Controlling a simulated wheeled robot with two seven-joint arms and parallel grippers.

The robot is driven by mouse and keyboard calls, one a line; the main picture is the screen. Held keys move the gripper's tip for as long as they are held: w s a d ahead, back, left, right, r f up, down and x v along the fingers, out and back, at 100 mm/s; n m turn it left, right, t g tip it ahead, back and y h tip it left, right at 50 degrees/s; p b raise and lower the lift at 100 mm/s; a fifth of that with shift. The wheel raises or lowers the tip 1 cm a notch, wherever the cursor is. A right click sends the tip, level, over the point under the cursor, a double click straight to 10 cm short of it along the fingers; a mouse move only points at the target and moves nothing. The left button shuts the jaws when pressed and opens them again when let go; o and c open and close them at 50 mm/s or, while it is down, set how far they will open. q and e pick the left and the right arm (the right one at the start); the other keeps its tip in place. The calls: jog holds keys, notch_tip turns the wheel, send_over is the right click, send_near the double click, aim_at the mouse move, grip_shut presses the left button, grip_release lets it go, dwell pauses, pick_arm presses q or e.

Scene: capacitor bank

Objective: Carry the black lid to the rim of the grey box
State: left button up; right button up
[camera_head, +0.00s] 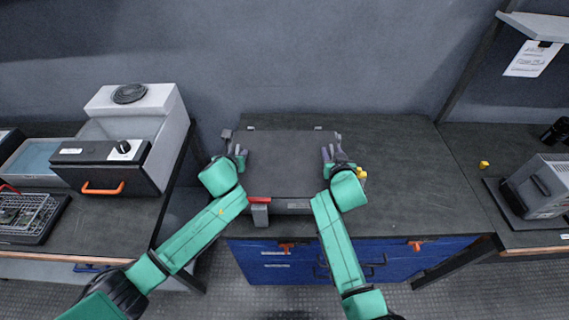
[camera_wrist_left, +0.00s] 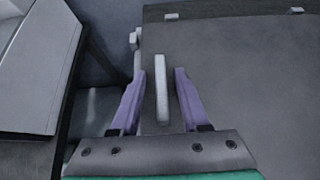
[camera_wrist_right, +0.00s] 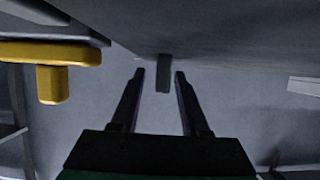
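The black lid (camera_head: 285,165) is a wide, flat dark panel in the middle of the bench. Part of the grey box (camera_head: 292,208) shows below its front edge; the lid hides most of the box, and I cannot tell if they touch. My left gripper (camera_head: 238,153) is at the lid's left side, with open fingers (camera_wrist_left: 155,85) on either side of a light grey tab (camera_wrist_left: 162,88), gaps showing. My right gripper (camera_head: 333,154) is at the right side, its open fingers (camera_wrist_right: 160,75) straddling a dark tab (camera_wrist_right: 163,73), also with gaps.
A red-topped grey latch (camera_head: 260,208) is at the box front. A yellow piece (camera_head: 362,177) is beside my right gripper, seen also in the right wrist view (camera_wrist_right: 52,84). A grey-white machine (camera_head: 150,115) stands left. The bench right of the lid (camera_head: 410,170) is mostly clear.

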pick_arm(q)
jog(key=shift+r, duration=0.1)
jog(key=v, duration=1.2)
jog(key=shift+s, duration=0.1)
pick_arm(e)
jog(key=shift+s+r, duration=0.1)
jog(key=shift+s, duration=0.1)
jog(key=v, duration=1.2)
